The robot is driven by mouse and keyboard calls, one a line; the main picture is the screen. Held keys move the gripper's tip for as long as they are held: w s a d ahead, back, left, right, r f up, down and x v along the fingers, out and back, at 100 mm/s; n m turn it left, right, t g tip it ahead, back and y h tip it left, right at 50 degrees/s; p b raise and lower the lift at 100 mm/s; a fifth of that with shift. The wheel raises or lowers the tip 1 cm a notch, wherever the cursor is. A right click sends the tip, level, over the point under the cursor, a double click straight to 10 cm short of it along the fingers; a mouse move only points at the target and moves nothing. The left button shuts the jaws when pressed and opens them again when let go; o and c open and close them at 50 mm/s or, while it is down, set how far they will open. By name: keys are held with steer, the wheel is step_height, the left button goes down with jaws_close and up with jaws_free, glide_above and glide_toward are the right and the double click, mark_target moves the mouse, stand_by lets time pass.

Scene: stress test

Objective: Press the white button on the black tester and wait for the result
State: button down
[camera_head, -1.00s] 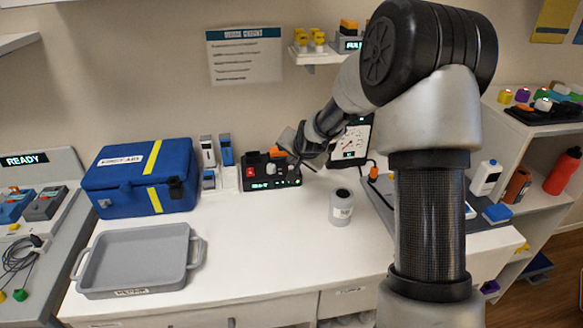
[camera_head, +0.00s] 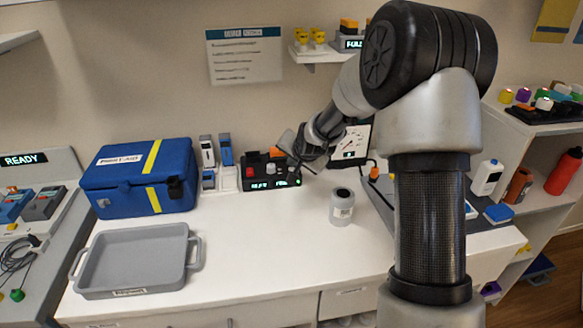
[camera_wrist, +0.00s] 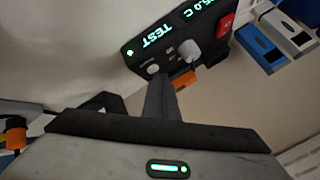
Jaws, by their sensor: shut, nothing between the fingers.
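The black tester (camera_head: 257,184) stands at the back of the white table in the head view. The wrist view shows its face (camera_wrist: 140,37) with a lit display reading TEST, a second readout ending in "5.0 C", and a green light. The white button (camera_wrist: 153,69) shows there beside a larger grey knob (camera_wrist: 190,50); a red part (camera_wrist: 226,25) is farther off. My gripper (camera_head: 297,168) is shut and empty at the tester's right end. In the wrist view its fingertips (camera_wrist: 160,82) are right by the white button; I cannot tell if they touch it.
A blue case (camera_head: 130,180) and a grey tray (camera_head: 130,270) are to the left. A white-faced gauge panel (camera_head: 352,142) stands behind my gripper. The table front centre is clear.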

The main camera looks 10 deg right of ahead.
steer(key=shift+r+p, duration=0.45)
steer(key=shift+r, duration=0.4)
steer(key=shift+r, duration=0.1)
step_height(320, 180, up, 5)
steer(key=p, duration=0.2)
steer(key=shift+p, duration=0.35)
stand_by(0.3)
steer(key=s+r+n+p, duration=0.2)
steer(key=s+r+p, duration=0.2)
steer(key=s+r, duration=0.6)
steer(key=s+r+n+g+p, duration=0.1)
steer(key=s+r, duration=0.3)
steer(key=s, duration=0.6)
steer(key=s+r+n+g+p, duration=0.1)
steer(key=s+r+n+p, duration=0.2)
steer(key=s, duration=0.7)
steer(key=s+r+n+g+h+p, duration=0.1)
steer(key=s+r+p, duration=0.2)
steer(key=s+r, duration=0.4)
steer(key=s, duration=0.3)
steer(key=shift+s+n+g, duration=0.3)
steer(key=shift+s+n, duration=0.1)
